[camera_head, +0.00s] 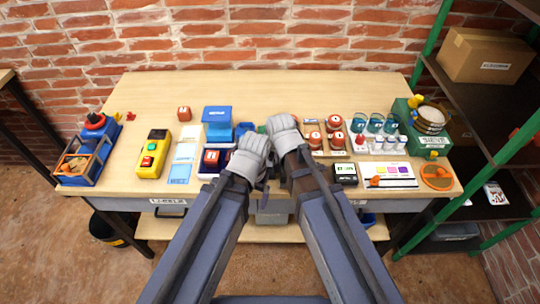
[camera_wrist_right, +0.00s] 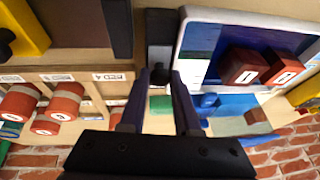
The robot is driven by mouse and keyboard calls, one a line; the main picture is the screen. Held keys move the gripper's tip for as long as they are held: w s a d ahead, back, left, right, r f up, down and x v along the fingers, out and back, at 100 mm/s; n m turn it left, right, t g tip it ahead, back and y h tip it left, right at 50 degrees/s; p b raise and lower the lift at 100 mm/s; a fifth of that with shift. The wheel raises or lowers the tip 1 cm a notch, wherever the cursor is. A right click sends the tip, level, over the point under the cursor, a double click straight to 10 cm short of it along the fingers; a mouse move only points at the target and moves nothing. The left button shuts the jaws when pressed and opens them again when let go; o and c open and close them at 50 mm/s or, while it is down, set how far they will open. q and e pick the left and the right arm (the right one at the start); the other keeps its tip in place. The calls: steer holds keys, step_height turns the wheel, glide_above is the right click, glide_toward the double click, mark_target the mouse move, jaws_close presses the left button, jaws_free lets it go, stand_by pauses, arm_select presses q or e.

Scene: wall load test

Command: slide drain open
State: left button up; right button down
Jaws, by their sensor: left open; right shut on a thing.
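In the wrist view, a dark slider with a black round knob (camera_wrist_right: 159,75) lies at the table top, between the two fingers of my right gripper (camera_wrist_right: 158,82). The fingers are shut on the knob. A small green piece (camera_wrist_right: 160,104) shows between the fingers, beyond the knob. In the head view, my right gripper (camera_head: 284,130) is over the middle of the table and hides the knob. My left gripper (camera_head: 262,184) is lower, near the table's front edge. It is open; its fingers are small and dark there.
A blue tray with red numbered blocks (camera_head: 215,158) stands left of my grippers. A rack with red cylinders (camera_head: 318,138) stands close on the right. A yellow box (camera_head: 153,155), blue cups (camera_head: 375,123) and a green case (camera_head: 431,142) stand farther out. The table's back is clear.

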mark_target(271, 169)
steer(key=shift+s, duration=1.4)
steer(key=c, duration=0.7)
jaws_free()
step_height(271, 169, up, 7)
steer(key=p, duration=0.7)
